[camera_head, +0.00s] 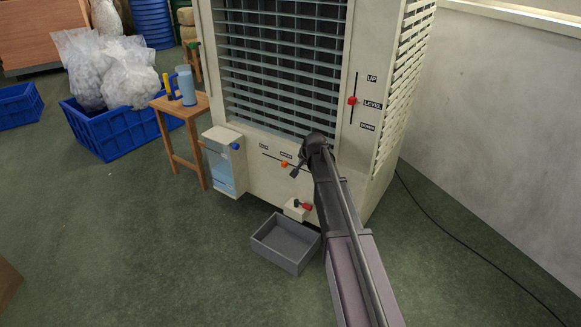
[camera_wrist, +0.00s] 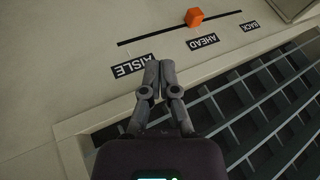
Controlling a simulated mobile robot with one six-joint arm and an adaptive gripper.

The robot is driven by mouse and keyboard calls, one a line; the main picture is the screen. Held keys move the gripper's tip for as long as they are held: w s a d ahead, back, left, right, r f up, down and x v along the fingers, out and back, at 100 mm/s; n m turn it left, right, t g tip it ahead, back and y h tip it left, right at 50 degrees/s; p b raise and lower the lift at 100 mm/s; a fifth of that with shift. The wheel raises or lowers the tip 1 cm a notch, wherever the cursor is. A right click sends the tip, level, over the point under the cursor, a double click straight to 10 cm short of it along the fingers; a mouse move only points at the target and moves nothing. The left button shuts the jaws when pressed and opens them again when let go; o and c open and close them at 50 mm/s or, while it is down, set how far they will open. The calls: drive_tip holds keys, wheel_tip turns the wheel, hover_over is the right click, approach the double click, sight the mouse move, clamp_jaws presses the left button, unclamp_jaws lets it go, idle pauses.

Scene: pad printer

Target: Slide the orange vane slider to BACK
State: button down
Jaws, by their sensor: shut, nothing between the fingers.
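The orange vane slider (camera_wrist: 194,17) sits on a dark straight track on the pale machine panel, at the AHEAD label (camera_wrist: 203,41). The AISLE label (camera_wrist: 132,65) lies at the left end of the track and the BACK label (camera_wrist: 250,26) at the right end, in the wrist view.
A louvred grille (camera_head: 280,65) is above the slider track. A red knob (camera_head: 352,100) stands at LEVEL on a vertical track. A water tank (camera_head: 223,165) with a blue knob hangs left. A grey bin (camera_head: 286,243) lies on the floor below.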

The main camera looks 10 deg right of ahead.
sight(289, 165)
drive_tip(key=shift+f, duration=0.1)
drive_tip(key=shift+w+a+f+b, duration=0.6)
drive_tip(key=shift+w+f+b, duration=0.7)
drive_tip(key=shift+w, duration=0.15)
drive_tip(key=shift+w+a+f+b, duration=0.55)
drive_tip(key=shift+w+f+b, duration=0.8)
drive_tip(key=shift+w, duration=0.15)
drive_tip(key=shift+w+a+f+b, duration=0.6)
drive_tip(key=shift+w+f+b, duration=0.7)
drive_tip(key=shift+w, duration=0.15)
drive_tip(key=w+a, duration=0.8)
drive_tip(key=shift+w+a, duration=0.25)
drive_tip(key=shift+w, duration=0.1)
drive_tip(key=shift+w+a+r, duration=0.1)
drive_tip(key=shift+w+a, duration=0.1)
drive_tip(key=shift+a, duration=0.15)
